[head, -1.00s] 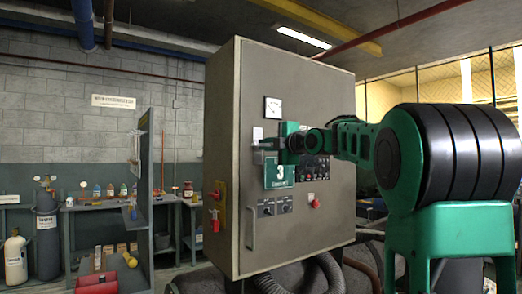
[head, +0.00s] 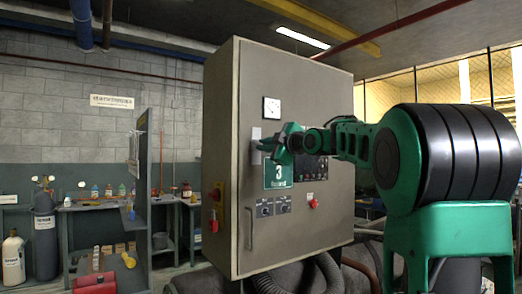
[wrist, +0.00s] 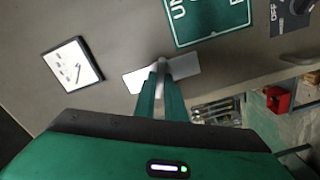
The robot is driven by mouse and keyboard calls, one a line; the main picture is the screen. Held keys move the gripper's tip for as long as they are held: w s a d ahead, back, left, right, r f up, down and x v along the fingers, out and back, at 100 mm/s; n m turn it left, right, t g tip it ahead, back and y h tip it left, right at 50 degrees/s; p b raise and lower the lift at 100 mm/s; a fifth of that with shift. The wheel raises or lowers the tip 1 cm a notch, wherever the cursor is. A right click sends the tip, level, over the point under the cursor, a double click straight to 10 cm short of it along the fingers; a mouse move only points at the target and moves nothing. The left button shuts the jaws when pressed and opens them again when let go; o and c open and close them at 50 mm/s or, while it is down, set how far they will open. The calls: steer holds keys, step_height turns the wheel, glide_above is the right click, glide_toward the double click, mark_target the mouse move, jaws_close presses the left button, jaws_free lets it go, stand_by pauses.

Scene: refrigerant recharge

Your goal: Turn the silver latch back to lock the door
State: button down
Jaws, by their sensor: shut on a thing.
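The silver latch (wrist: 187,64) is on the grey cabinet door (head: 310,90). In the wrist view its pale plate shows on both sides of my fingers, with a small upright grip between them. My gripper (wrist: 162,78) is shut on that grip. In the head view the latch plate (head: 256,133) shows just left of my gripper (head: 266,145), which is tilted and hides part of it. The door looks closed against the cabinet. The fingers cover the middle of the latch.
A gauge (head: 272,108) is above the latch, and a green sign (head: 278,177) with a 3 is below it. Knobs (head: 275,206), a red button (head: 314,201) and a door handle (head: 249,229) are lower down. A bench with bottles stands at the left.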

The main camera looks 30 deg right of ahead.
steer(key=m, duration=0.3)
steer(key=shift+f, duration=0.2)
steer(key=shift+m, duration=0.3)
steer(key=shift+f+m, duration=0.1)
steer(key=shift+m, duration=2.1)
steer(key=m, duration=0.3)
steer(key=shift+a, duration=0.1)
steer(key=c, duration=1.9)
jaws_free()
steer(key=shift+w, duration=0.1)
